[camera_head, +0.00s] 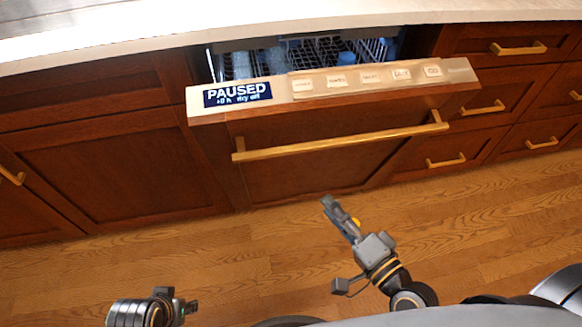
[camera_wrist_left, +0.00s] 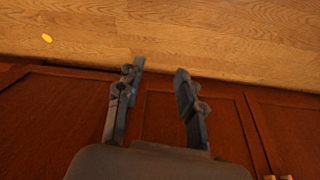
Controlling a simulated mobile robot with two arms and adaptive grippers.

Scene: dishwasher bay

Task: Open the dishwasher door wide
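The dishwasher door (camera_head: 330,165) is a wood panel, tilted partly open at the top. Its upper edge carries a control strip (camera_head: 370,80) with buttons and a display (camera_head: 237,94) reading PAUSED. A long brass handle (camera_head: 340,142) runs across its front. My right gripper (camera_head: 331,205) is below the handle and apart from it in the picture; it is seen edge-on, so its opening is unclear. My left gripper (camera_head: 192,306) is low at the left, away from the door. In the left wrist view its two fingers (camera_wrist_left: 160,92) are spread with nothing between them.
Racks with dishes (camera_head: 320,52) show through the gap above the door. Wood cabinets (camera_head: 110,150) stand on the left, and drawers with brass handles (camera_head: 446,160) on the right. A pale countertop (camera_head: 250,20) runs above. The wood floor (camera_head: 250,245) in front looks mostly clear.

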